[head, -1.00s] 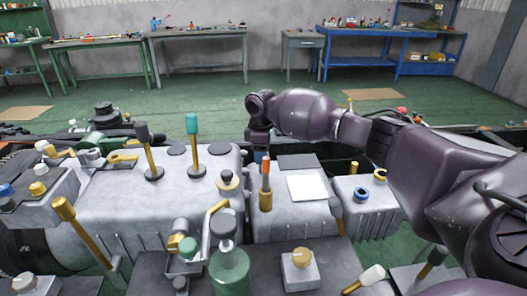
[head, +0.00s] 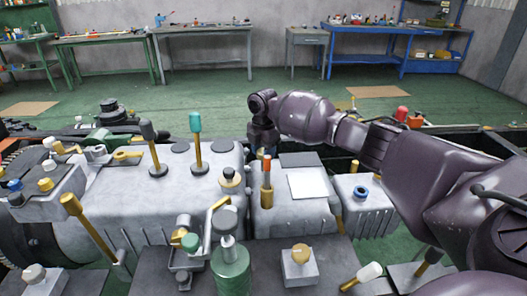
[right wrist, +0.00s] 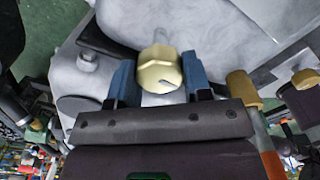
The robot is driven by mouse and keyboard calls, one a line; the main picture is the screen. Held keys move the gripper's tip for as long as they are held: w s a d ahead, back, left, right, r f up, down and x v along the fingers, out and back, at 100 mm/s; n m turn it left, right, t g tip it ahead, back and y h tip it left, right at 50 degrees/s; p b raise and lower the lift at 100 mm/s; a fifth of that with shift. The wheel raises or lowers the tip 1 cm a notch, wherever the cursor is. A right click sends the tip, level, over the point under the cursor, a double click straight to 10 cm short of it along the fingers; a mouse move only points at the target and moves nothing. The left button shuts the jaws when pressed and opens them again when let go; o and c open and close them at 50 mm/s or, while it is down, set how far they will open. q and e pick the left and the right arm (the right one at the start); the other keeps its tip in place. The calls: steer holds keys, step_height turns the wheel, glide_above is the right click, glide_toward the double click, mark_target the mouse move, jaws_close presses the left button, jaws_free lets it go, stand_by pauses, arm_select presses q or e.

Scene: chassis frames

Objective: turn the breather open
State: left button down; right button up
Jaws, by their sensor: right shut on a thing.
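A brass hexagonal cap (right wrist: 159,70) with a slot in its side, which looks to be the breather, sits on the grey casting in the right wrist view. My right gripper (right wrist: 157,85) is shut on it, with a blue finger on each side. In the head view my right gripper (head: 263,150) points down behind an orange-and-brass lever (head: 266,185), at the back edge of the grey housing. The cap is hidden there, and how far it is turned cannot be told. My left gripper is not in view.
The orange-and-brass lever also stands close to the right of my fingers in the right wrist view (right wrist: 240,88). A white plate (head: 308,185) and a blue ring fitting (head: 361,191) lie to the right.

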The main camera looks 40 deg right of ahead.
steer(key=shift+a+n, duration=0.1)
steer(key=shift+n, duration=0.5)
steer(key=o, duration=0.9)
steer(key=shift+r, duration=0.1)
steer(key=shift+r, duration=0.25)
step_height(320, 180, up, 8)
steer(key=shift+r+p, duration=0.15)
steer(key=shift+p, duration=0.6)
steer(key=shift+r, duration=0.9)
